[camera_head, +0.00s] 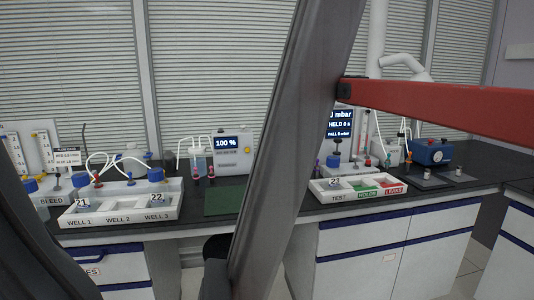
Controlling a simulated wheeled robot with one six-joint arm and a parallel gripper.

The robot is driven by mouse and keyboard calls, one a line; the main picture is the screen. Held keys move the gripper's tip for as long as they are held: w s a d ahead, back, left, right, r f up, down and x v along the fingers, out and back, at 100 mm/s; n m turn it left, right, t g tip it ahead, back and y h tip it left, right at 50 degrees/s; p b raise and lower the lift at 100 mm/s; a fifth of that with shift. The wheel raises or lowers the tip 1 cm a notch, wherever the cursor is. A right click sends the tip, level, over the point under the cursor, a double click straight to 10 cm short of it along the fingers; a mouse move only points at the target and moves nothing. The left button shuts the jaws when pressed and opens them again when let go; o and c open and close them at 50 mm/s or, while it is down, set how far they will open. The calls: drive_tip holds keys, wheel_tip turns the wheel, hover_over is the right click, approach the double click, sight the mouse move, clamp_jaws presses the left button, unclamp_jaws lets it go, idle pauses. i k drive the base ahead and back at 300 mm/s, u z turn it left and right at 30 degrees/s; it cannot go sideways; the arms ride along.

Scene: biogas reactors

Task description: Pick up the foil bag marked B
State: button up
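I cannot make out a foil bag marked B in the head view. My gripper is not in view. Large dark parts of my own body cross close to the camera and hide the middle of the bench and the lower left corner.
A white tray marked WELL 1 to 3 (118,219) and a tray marked TEST, HOLDS and LEAKS (345,197) stand on the dark bench. Between them are a green mat (222,201) and a 100 % display unit (231,152). A blue device (431,153) stands at right.

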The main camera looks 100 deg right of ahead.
sight(457, 176)
drive_tip(key=k, duration=0.6)
drive_tip(key=z, duration=1.3)
drive_tip(key=k, duration=2.7)
drive_tip(key=z, duration=2.5)
drive_tip(key=i, duration=0.2)
drive_tip(key=u, duration=0.25)
